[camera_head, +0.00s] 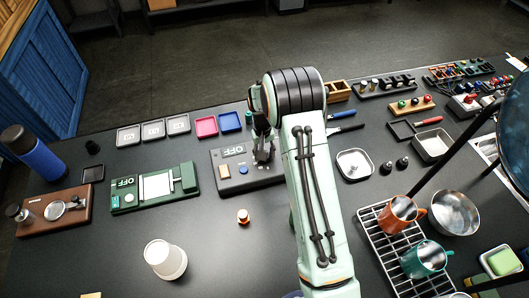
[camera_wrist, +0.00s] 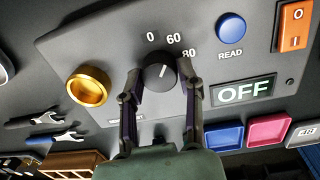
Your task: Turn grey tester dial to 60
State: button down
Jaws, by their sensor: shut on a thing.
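The grey tester (camera_head: 235,184) stands in the middle of the table, with an OFF display (camera_wrist: 243,93), a blue READ button (camera_wrist: 230,27) and an orange switch (camera_wrist: 294,27). Its dark dial (camera_wrist: 158,77) carries a white pointer line, which points up and slightly right, roughly at the 60 mark. The labels 0, 60 and 80 show above the dial. My gripper (camera_wrist: 161,80) is shut on the dial, one finger on each side. In the head view my gripper (camera_head: 263,150) is over the tester's right part, and the dial is hidden there.
A gold round fitting (camera_wrist: 88,87) sits on the panel left of the dial. Pink (camera_head: 206,126) and blue (camera_head: 229,122) trays lie behind the tester. A green device (camera_head: 155,190) stands to its left.

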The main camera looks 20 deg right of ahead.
jog(key=shift+f+m, duration=0.15)
jog(key=shift+m, duration=0.25)
jog(key=c, duration=0.7)
grip_release()
notch_tip(320, 180, up, 12)
jog(key=shift+a, duration=0.25)
